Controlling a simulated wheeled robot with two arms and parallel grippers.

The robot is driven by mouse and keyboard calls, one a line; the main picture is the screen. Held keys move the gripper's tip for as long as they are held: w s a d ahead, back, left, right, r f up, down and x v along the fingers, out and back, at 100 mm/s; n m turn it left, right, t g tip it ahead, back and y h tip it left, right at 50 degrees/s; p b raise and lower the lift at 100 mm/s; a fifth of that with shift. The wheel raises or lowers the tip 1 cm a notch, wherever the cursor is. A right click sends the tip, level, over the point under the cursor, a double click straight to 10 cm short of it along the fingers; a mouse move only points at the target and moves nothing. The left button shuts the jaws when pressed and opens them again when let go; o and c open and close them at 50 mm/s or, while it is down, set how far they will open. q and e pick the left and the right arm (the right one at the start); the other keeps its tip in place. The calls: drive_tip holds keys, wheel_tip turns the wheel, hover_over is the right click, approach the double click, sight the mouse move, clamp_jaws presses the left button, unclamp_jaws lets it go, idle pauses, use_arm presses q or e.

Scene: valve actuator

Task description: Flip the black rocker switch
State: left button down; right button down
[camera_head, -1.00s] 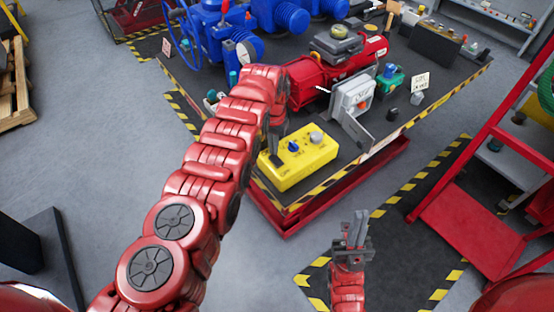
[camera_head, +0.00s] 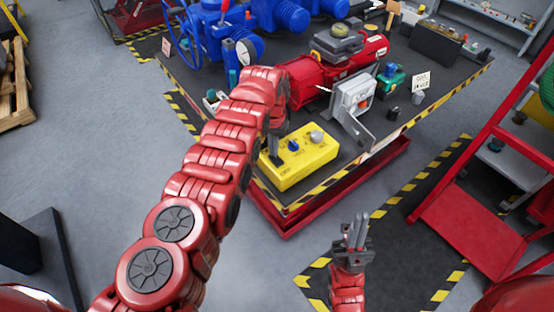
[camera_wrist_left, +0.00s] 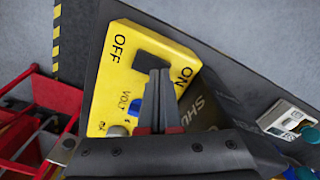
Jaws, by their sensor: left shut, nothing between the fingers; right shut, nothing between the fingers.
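The yellow control box (camera_head: 312,161) sits near the front corner of the dark bench. In the left wrist view its yellow face (camera_wrist_left: 113,78) shows the black rocker switch (camera_wrist_left: 150,61) between the words OFF and ON. My left gripper (camera_head: 275,158) points down at the box's left end and is shut and empty. In the left wrist view its fingertips (camera_wrist_left: 161,74) overlap the rocker's edge on the ON side; I cannot tell if they touch. My right gripper (camera_head: 357,222) is shut and empty, away from the bench.
A blue knob (camera_head: 293,145) and a grey knob (camera_head: 316,137) stand on the box beside the rocker. Behind are a red actuator (camera_head: 312,76) and a grey switch box (camera_head: 353,98). A red stair frame (camera_head: 470,222) stands at right.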

use_arm(q)
drive_tip(key=shift+f+b, duration=0.3)
drive_tip(key=shift+f, duration=0.05)
drive_tip(key=shift+r, duration=0.15)
wheel_tip(320, 180, up, 7)
drive_tip(key=p, duration=0.7)
idle(0.3)
